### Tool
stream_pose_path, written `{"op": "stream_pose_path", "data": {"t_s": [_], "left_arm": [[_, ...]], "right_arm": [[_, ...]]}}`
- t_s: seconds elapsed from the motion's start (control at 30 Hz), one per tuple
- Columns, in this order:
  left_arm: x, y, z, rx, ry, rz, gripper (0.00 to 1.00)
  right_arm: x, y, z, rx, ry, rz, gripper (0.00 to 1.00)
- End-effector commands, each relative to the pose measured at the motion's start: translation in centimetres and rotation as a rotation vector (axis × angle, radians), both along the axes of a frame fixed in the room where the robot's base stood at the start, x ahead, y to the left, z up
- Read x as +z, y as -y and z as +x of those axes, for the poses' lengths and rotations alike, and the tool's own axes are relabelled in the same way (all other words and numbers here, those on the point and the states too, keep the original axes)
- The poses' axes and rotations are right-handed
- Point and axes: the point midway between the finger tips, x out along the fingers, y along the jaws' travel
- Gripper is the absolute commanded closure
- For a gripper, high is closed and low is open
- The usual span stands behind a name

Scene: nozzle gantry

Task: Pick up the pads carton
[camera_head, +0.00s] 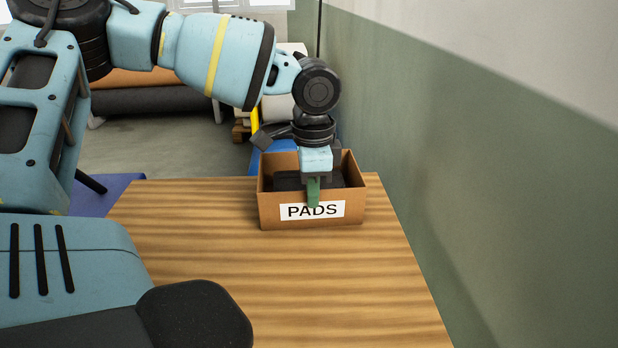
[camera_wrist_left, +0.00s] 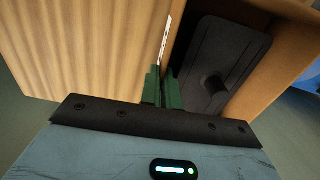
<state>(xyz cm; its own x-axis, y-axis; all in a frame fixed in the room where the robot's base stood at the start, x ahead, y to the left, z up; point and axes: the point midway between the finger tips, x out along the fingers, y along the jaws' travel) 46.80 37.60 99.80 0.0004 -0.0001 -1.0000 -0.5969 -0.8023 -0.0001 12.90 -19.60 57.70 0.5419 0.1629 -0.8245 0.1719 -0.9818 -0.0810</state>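The pads carton (camera_head: 352,205) is an open brown box with a white label reading PADS on its near side. It stands upright near the far right corner of the wooden table. It also shows in the left wrist view (camera_wrist_left: 285,55), with a black pad (camera_wrist_left: 225,60) inside. My left gripper (camera_head: 313,192) points down at the carton's near wall, with one green finger in front of the label. In the left wrist view, the green fingers (camera_wrist_left: 163,88) are close together with the wall's edge between them. My right gripper is in neither view.
The wooden table (camera_head: 290,285) is bare in front and to the left of the carton. A green and white wall (camera_head: 470,150) runs along the right side. Blue objects and a dark bench (camera_head: 150,100) are beyond the table.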

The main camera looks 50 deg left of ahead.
Motion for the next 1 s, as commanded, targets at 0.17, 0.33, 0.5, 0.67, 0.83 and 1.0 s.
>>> {"op": "stream_pose_path", "data": {"t_s": [0.17, 0.33, 0.5, 0.67, 0.83, 1.0], "left_arm": [[0.1, 0.0, 0.1, 0.0, 0.003, 0.0, 1.0], [0.4, 0.0, 0.1, 0.0, 0.004, 0.001, 1.0], [2.1, 0.0, 0.1, 0.0, 0.007, 0.0, 1.0], [5.5, 0.0, 0.1, 0.001, 0.01, 0.001, 1.0], [10.4, 0.0, 0.1, 0.001, 0.01, 0.001, 1.0], [15.5, 0.0, 0.1, 0.002, 0.01, 0.001, 1.0]], "right_arm": [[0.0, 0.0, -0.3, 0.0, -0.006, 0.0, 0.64], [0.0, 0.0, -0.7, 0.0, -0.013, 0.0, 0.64], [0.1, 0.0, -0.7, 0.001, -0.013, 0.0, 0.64], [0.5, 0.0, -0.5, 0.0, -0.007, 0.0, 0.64], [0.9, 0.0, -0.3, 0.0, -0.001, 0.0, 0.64], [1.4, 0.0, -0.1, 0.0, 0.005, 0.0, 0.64]]}}
